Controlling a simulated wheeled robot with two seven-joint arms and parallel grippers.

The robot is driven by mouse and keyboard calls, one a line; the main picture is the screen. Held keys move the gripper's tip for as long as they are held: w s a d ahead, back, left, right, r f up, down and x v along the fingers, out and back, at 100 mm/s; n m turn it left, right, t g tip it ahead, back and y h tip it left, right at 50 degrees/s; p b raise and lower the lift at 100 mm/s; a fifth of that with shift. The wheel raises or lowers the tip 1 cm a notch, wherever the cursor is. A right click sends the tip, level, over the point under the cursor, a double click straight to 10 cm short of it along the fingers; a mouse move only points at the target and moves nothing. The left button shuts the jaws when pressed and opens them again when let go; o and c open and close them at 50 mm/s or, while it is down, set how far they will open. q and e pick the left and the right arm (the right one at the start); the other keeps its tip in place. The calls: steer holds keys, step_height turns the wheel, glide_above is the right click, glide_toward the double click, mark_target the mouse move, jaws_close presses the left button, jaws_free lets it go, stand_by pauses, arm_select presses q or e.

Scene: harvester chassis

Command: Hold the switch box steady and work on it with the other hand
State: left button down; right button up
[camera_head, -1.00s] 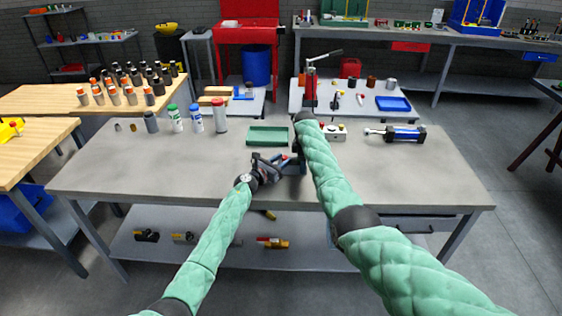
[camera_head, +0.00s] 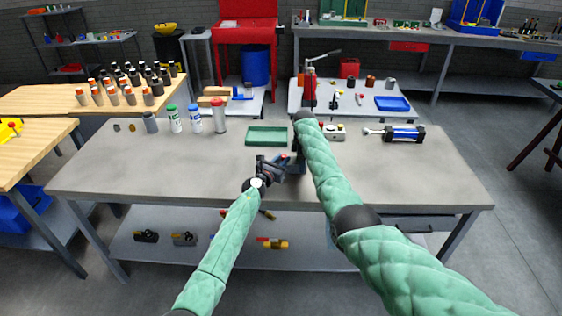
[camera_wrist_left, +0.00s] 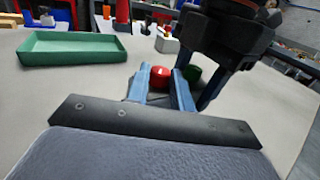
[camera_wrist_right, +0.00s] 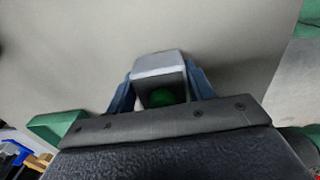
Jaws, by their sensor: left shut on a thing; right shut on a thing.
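A small grey switch box (camera_wrist_right: 158,62) sits between the fingers of my right gripper (camera_wrist_right: 160,90) in the right wrist view, with a green button (camera_wrist_right: 162,97) on it. My right gripper is shut on the box. In the left wrist view a red button (camera_wrist_left: 160,76) shows between the fingers of my left gripper (camera_wrist_left: 161,85), which is shut on it. The green button (camera_wrist_left: 192,73) shows just to its right. In the head view both grippers meet over the front middle of the table (camera_head: 150,175). The box is mostly hidden there.
A green tray (camera_head: 268,142) lies just behind the grippers. Several bottles (camera_head: 196,119) stand at the back left. The table's left front is clear.

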arm_select(q)
steer(key=shift+d+r+n+y, duration=0.25)
steer(key=shift+r+n+y, duration=0.1)
steer(key=shift+y, duration=0.15)
steer(key=shift+s+a+f, duration=0.1)
steer(key=shift+a+f, duration=0.05)
steer(key=shift+f, duration=0.1)
steer(key=shift+a+f, duration=0.1)
steer(key=shift+f, duration=0.05)
steer(key=c, duration=1.2)
jaws_free()
steer(key=shift+f, duration=0.1)
steer(key=shift+s, duration=0.1)
steer(key=v, duration=1.2)
steer(key=shift+f, duration=0.15)
